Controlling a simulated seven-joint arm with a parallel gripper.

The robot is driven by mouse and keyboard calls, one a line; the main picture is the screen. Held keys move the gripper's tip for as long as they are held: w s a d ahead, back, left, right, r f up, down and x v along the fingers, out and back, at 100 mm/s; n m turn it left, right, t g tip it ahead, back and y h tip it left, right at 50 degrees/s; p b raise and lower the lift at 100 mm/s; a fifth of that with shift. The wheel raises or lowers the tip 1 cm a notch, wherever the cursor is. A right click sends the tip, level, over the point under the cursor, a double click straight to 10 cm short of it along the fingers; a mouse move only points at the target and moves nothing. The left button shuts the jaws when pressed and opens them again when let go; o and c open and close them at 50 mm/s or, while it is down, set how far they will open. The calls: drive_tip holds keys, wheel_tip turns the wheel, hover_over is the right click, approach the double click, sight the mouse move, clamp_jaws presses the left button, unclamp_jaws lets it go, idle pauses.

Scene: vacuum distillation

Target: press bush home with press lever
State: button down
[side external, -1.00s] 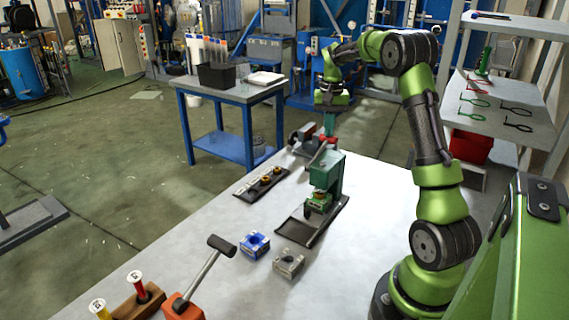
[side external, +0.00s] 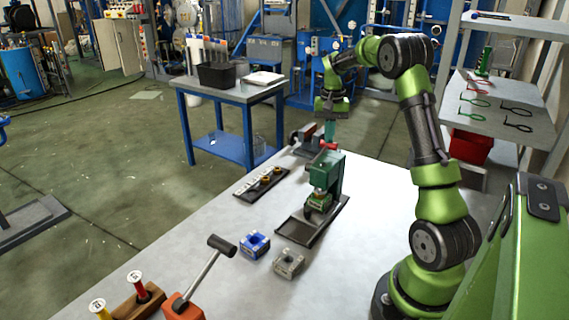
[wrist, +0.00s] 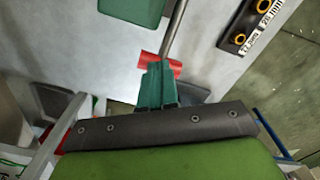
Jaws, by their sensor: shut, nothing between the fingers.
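The green press (side external: 330,172) stands on a dark base plate on the bench. Its lever is a steel rod (wrist: 174,32) with a red cross handle (side external: 328,146), also in the wrist view (wrist: 149,62). My gripper (side external: 330,136) is shut and empty, pointing down at the handle from above. In the wrist view its teal fingers (wrist: 158,82) cover the middle of the handle and appear to press on it. A small brass-coloured piece, apparently the bush (side external: 319,194), is under the ram; its seating depth is too small to tell.
A dark rack with brass bushes (side external: 266,179) lies left of the press. A blue block (side external: 255,244) and a grey block (side external: 289,262) lie in front. A dark vise-like tool (side external: 303,133) is behind the press. A mallet (side external: 205,272) is at front left.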

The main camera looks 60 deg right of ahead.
drive_tip(key=shift+d+f, duration=0.2)
drive_tip(key=shift+f, duration=0.15)
drive_tip(key=shift+d+f, duration=0.2)
drive_tip(key=shift+f, duration=0.7)
drive_tip(key=shift+d+f, duration=0.1)
drive_tip(key=shift+f, duration=0.6)
drive_tip(key=shift+f, duration=0.9)
